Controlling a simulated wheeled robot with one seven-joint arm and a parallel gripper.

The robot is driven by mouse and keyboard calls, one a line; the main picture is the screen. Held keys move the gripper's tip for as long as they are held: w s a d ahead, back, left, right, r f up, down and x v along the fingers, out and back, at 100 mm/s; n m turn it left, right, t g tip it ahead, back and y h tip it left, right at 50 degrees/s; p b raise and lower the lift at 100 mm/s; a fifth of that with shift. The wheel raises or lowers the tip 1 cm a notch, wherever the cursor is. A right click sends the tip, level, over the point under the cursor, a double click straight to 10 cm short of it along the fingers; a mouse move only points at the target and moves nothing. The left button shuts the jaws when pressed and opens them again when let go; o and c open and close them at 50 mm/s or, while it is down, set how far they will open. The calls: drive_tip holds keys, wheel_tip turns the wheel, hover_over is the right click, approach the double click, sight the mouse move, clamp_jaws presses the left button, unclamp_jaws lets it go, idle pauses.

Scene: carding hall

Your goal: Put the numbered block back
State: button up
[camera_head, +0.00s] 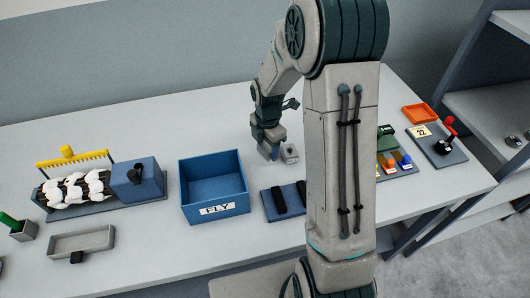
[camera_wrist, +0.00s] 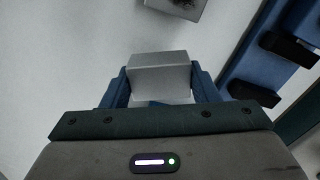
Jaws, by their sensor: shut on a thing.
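My gripper (camera_head: 270,154) is low over the middle of the white table, behind the blue rack. In the wrist view its blue fingers (camera_wrist: 160,88) are shut on a plain grey block (camera_wrist: 160,72), with one finger on each side. No number shows on the faces of the block that I see. The blue rack (camera_wrist: 262,62) with black bars lies to the right in the wrist view, and it also shows in the head view (camera_head: 270,205), partly hidden by my arm.
A small grey box (camera_head: 290,154) with something dark in it stands just right of my gripper. The open blue bin (camera_head: 222,208) labelled FLY is to the left. A blue-grey machine with white fluff (camera_head: 85,188) stands further left. An orange tray (camera_head: 420,113) is at the right.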

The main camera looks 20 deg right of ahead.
sight(265, 162)
drive_tip(key=shift+w+a+f, duration=0.3)
drive_tip(key=shift+f, duration=0.05)
drive_tip(key=shift+f+p, duration=0.5)
drive_tip(key=shift+f, duration=1.4)
drive_tip(key=shift+f, duration=0.1)
drive_tip(key=shift+f, duration=0.15)
drive_tip(key=o, duration=1.3)
